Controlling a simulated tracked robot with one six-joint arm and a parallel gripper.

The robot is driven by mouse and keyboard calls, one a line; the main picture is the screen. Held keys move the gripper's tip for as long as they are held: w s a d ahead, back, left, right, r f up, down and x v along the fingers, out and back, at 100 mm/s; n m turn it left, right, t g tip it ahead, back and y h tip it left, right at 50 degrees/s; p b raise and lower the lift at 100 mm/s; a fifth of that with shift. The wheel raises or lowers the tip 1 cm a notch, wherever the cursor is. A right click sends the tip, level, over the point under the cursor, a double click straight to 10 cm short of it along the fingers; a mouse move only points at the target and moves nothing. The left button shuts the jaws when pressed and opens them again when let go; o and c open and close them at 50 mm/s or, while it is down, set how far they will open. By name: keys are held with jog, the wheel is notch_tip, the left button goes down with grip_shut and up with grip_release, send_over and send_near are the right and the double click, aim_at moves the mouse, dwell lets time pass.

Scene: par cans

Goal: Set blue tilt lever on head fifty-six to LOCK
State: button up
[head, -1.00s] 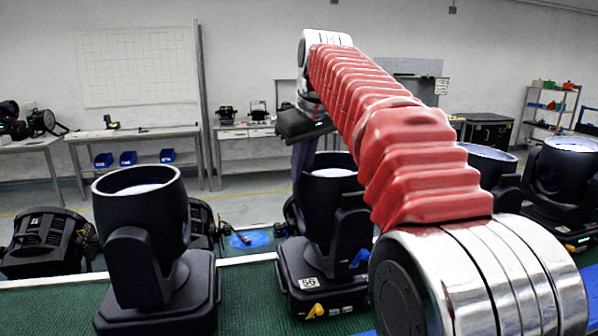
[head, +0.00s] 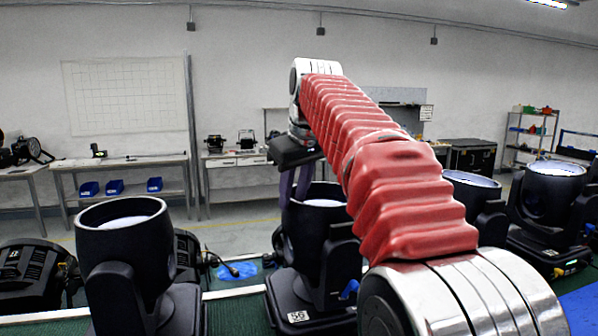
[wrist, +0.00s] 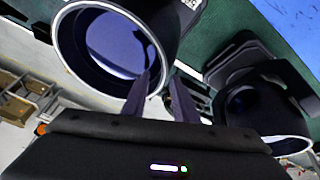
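Head fifty-six (head: 311,225) is a black moving head with a white "56" tag (head: 298,316) on its base. Its blue tilt lever (head: 349,289) sticks out low on the right side, partly beside my red-sleeved arm; its setting cannot be read. My gripper (head: 293,196) points down at the upper left of this head, with purple-grey fingers by its rim. A round lens (wrist: 115,43) lies just behind the left finger. The blue lever cannot be made out in the wrist view.
Another black head (head: 125,250) stands at left, and more stand at right (head: 548,205). A blue patch with a cable (head: 236,271) lies between the left head and fifty-six. Workbenches (head: 120,165) line the back wall. My arm covers the area right of fifty-six.

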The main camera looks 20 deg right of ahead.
jog(key=v, duration=1.3)
dwell(0.4)
jog(key=shift+s+r, duration=0.1)
dwell(0.4)
jog(key=s+a+f+m, duration=0.1)
jog(key=s+f, duration=0.7)
jog(key=f, duration=0.4)
jog(key=s+f+m, duration=0.2)
jog(key=s+f, duration=0.7)
jog(key=f, duration=0.4)
jog(key=s+a+f+m+t, duration=0.1)
jog(key=s+f, duration=0.8)
jog(key=f, duration=0.3)
jog(key=shift+s+a+f+m+h, duration=0.15)
jog(key=shift+a+m+h, duration=0.15)
jog(key=shift+m, duration=0.1)
jog(key=shift+s, duration=0.1)
